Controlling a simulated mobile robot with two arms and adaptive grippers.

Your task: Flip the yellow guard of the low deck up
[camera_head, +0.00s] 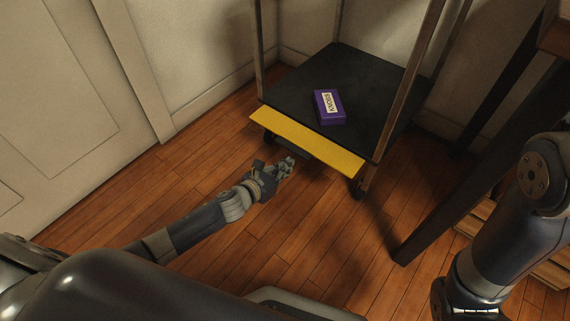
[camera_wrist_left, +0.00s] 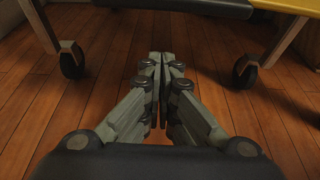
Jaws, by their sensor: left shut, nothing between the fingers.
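The yellow guard (camera_head: 308,139) runs along the front edge of the low black deck (camera_head: 285,88) of a wheeled cart. It hangs out and slopes down from that edge. A corner of the guard also shows at the top right of the left wrist view (camera_wrist_left: 297,8). My left gripper (camera_head: 287,165) is shut and empty, just in front of and below the guard's left half, apart from it. In the left wrist view my fingertips (camera_wrist_left: 159,58) meet, pointing under the cart between two wheels. My right arm shows at the right, but its gripper is not recognisable.
A purple box (camera_head: 329,107) with a white label lies on the deck. Cart posts (camera_head: 408,80) rise at the corners. A dark table leg (camera_head: 440,205) stands to the right. A wall and pale door are at the left. Wooden floor in front is clear.

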